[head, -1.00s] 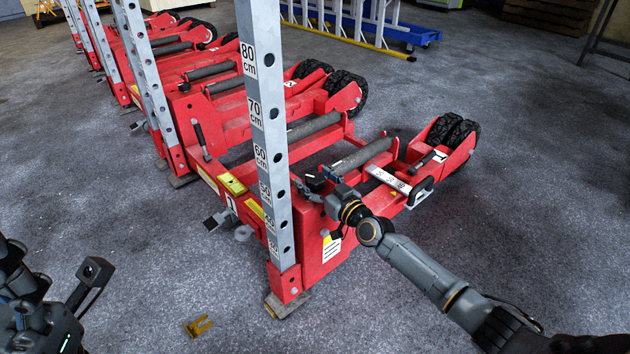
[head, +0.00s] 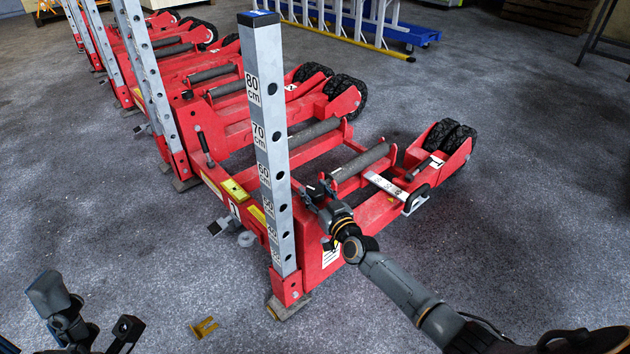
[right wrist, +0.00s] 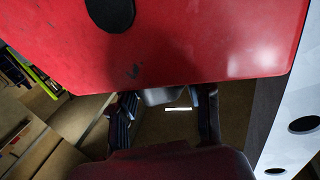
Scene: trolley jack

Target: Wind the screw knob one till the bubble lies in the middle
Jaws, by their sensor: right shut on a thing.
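The nearest red trolley jack (head: 380,208) stands on the floor, with its tall grey post (head: 272,150) marked in centimetres. A small yellow block (head: 235,190), possibly the level, sits on its left beam; I cannot make out a bubble. My right gripper (head: 312,196) is at the jack just right of the post. The knob is mostly hidden in the head view. My left gripper (head: 88,312) is open and empty at lower left.
Several more red jacks with grey posts (head: 150,90) stand in a row behind and to the left. A yellow forked piece (head: 204,328) lies on the floor in front. The floor on the right is clear.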

